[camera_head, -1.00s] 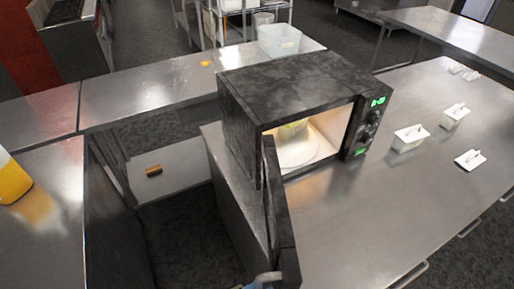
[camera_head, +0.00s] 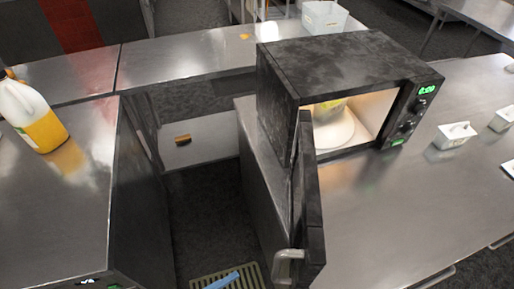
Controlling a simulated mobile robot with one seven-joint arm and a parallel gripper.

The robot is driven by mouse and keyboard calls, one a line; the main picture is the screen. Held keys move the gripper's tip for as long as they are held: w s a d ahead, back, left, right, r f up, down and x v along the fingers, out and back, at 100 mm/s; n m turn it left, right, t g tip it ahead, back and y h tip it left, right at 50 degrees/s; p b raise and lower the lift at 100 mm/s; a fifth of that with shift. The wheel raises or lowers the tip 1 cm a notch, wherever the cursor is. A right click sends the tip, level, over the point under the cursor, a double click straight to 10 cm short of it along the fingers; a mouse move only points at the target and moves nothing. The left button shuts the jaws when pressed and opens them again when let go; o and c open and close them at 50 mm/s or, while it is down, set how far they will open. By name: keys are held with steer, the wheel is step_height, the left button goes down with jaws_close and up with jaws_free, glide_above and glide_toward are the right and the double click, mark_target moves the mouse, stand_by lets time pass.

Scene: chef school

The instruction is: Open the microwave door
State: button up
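The black microwave (camera_head: 345,62) stands on the steel counter right of centre. Its door (camera_head: 309,195) stands wide open on the left side, swung out toward me and seen nearly edge-on. A grey curved handle (camera_head: 287,262) shows at the door's near end, low in the picture. My gripper is not in view.
A jug of yellow liquid (camera_head: 38,117) stands on the left counter (camera_head: 45,215). White containers (camera_head: 455,135) sit on the right counter (camera_head: 400,220). A floor gap between counters holds a grate (camera_head: 250,277) with a blue object (camera_head: 222,280). A clear bin (camera_head: 324,18) stands behind.

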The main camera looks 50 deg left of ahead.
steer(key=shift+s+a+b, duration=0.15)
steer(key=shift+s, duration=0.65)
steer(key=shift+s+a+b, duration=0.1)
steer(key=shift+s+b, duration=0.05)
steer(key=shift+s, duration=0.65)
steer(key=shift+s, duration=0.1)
